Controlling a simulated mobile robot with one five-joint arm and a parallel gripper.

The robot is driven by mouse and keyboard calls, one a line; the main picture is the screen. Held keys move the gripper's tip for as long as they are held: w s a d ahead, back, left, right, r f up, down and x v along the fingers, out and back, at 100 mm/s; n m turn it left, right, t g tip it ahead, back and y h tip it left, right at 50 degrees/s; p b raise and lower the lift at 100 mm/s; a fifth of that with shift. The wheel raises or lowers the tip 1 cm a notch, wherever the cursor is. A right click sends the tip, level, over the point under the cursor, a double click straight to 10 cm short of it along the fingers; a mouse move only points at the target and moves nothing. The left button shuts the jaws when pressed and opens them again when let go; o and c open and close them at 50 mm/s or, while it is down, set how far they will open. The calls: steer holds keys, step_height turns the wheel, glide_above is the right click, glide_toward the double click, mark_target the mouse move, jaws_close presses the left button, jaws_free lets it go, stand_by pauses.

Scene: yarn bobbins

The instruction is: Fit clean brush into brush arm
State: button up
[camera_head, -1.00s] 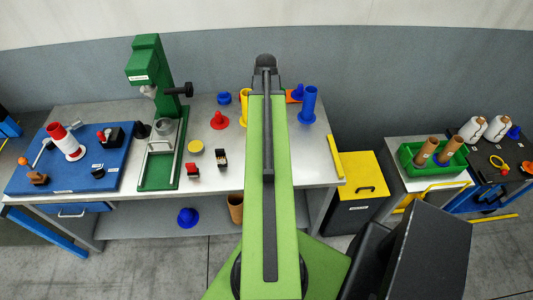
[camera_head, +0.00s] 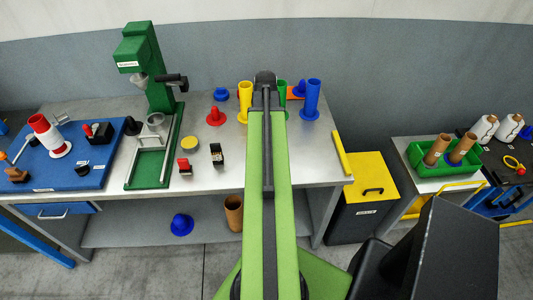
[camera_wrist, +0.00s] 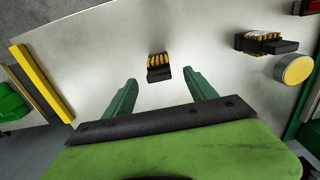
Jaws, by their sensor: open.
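A small black brush with yellow-orange bristles (camera_wrist: 159,66) lies on the table ahead of my gripper, roughly in line with the gap between the fingers. My gripper (camera_wrist: 160,90) shows two green fingers, spread apart and empty. A second similar brush (camera_wrist: 265,43) lies to the right in the wrist view and also shows in the head view (camera_head: 217,154). I cannot tell which is clean. In the head view my arm hides the first brush and my fingers. I cannot surely identify the brush arm; a black block with a red knob (camera_head: 98,133) stands on the blue board.
A yellow disc (camera_head: 190,143) and a red-and-black block (camera_head: 184,167) lie left of my arm. The green press (camera_head: 150,70) stands farther left. Blue (camera_head: 312,100) and yellow (camera_head: 245,100) cylinders stand at the back. A yellow strip (camera_head: 341,152) edges the table's right.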

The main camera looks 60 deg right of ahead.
step_height(320, 180, down, 5)
steer(key=b, duration=0.3)
steer(key=shift+r+b, duration=0.2)
steer(key=shift+b, duration=0.1)
steer(key=shift+r, duration=0.2)
steer(key=shift+c, duration=0.3)
jaws_close()
